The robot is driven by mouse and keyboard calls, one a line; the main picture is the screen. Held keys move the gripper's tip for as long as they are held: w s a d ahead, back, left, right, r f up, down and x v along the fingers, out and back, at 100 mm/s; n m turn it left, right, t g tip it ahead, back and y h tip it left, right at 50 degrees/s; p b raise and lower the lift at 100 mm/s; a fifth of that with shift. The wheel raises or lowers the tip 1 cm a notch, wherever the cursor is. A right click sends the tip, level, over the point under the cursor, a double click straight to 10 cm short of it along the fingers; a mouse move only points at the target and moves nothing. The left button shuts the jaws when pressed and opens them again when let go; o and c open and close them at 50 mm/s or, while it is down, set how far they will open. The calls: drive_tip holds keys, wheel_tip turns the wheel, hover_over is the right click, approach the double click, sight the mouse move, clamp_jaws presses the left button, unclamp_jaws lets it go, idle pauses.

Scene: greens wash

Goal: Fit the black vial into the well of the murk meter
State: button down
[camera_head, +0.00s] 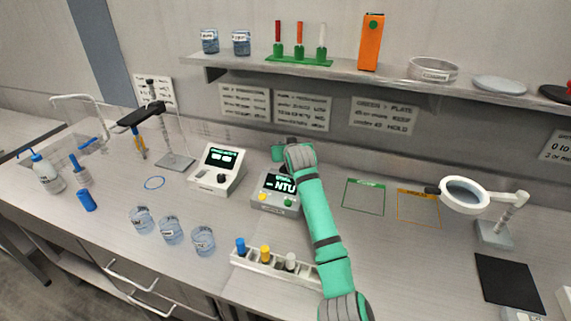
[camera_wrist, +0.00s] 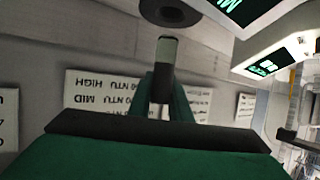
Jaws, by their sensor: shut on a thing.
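The murk meter (camera_head: 278,200) stands mid-bench, a pale box with a dark screen reading NTU. Part of it shows at the top of the upside-down wrist view, with its green-lettered screen (camera_wrist: 240,8). A dark ring with a hole (camera_wrist: 172,12), seemingly its well, lies beside that screen. My gripper (camera_wrist: 163,85) is shut on the black vial (camera_wrist: 165,58), a dark body with a paler end that points toward the ring. The vial appears apart from the ring. In the head view, my arm hides the vial and the well.
A white rack (camera_head: 275,266) with blue-, yellow- and white-capped vials stands in front of the meter. Another screened device (camera_head: 218,168) is left of the meter. Several beakers (camera_head: 171,230) stand front left. A magnifier lamp (camera_head: 466,195) is right. A shelf (camera_head: 380,77) runs above.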

drive_tip(key=shift+s+d+f, duration=0.15)
drive_tip(key=shift+s+f, duration=0.05)
drive_tip(key=shift+f, duration=0.4)
drive_tip(key=shift+s+d+f, duration=0.1)
drive_tip(key=shift+s+f, duration=0.05)
drive_tip(key=shift+f, duration=0.4)
drive_tip(key=shift+s+d+f, duration=0.1)
drive_tip(key=shift+d+f, duration=0.05)
drive_tip(key=shift+f, duration=1.9)
drive_tip(key=shift+a, duration=0.2)
drive_tip(key=c, duration=1.7)
unclamp_jaws()
drive_tip(key=shift+f, duration=0.1)
drive_tip(key=shift+c, duration=0.2)
drive_tip(key=shift+o, duration=0.5)
drive_tip(key=shift+w+d, duration=0.1)
drive_tip(key=shift+w, duration=0.1)
